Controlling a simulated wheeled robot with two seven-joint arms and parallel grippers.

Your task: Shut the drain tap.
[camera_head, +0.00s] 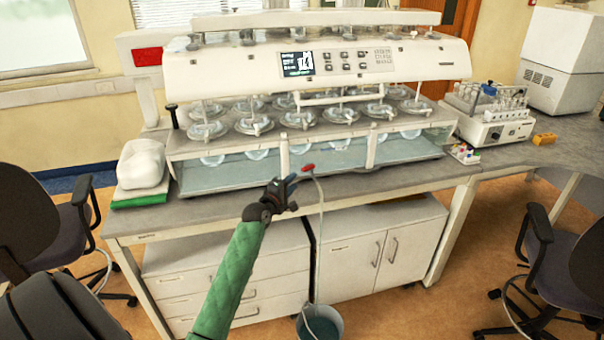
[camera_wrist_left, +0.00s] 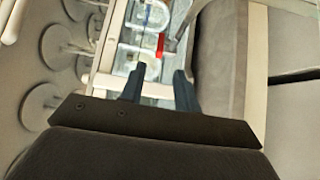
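The drain tap's red handle (camera_head: 308,168) shows at the front of the bath, near the bench's front edge. A thin pale hose (camera_head: 321,220) hangs from the tap down to a bucket (camera_head: 320,324) on the floor. My left gripper (camera_head: 292,189) is just left of and slightly below the red handle. In the left wrist view, its two dark fingers (camera_wrist_left: 158,80) are apart with nothing between them. The red handle (camera_wrist_left: 160,46) shows beyond the fingertips, apart from them. My right gripper is not in view.
The dissolution machine (camera_head: 320,62) stands over the clear water bath (camera_head: 330,155) on the grey bench. White cabinets (camera_head: 375,250) stand under the bench. Chairs stand at both sides.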

